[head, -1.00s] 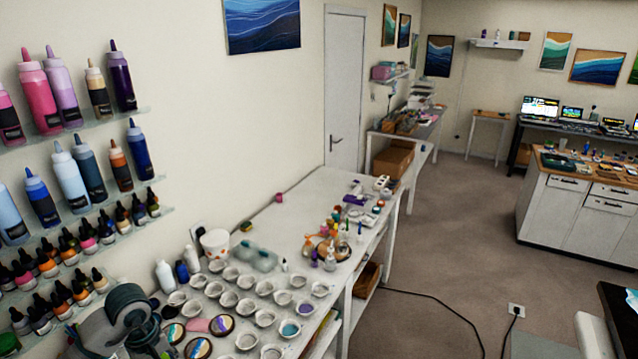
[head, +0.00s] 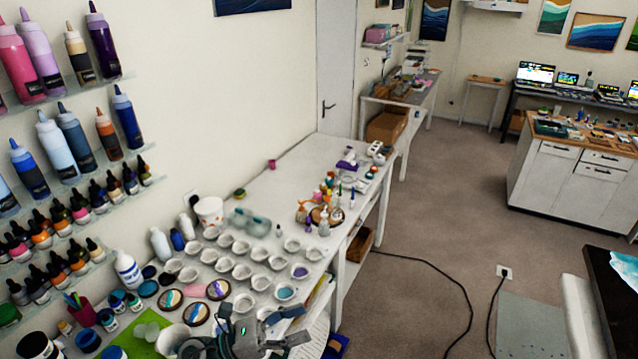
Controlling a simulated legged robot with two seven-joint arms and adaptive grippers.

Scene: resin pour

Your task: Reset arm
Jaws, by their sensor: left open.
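My left gripper (head: 290,325) is low in the head view, over the front end of the white work table (head: 322,170). Its dark grey fingers are apart and I see nothing between them. Rows of small white cups (head: 262,283) stand just beyond it, some with blue or purple resin. Round painted coasters (head: 196,313) lie to its left. Whether the gripper touches the table is not clear. My right gripper does not show.
Wall shelves with bottles (head: 62,140) are close on the left. A white bucket (head: 209,211) and bottles stand along the wall. A green mat (head: 150,330) lies at the front left. A black cable (head: 440,268) crosses the floor.

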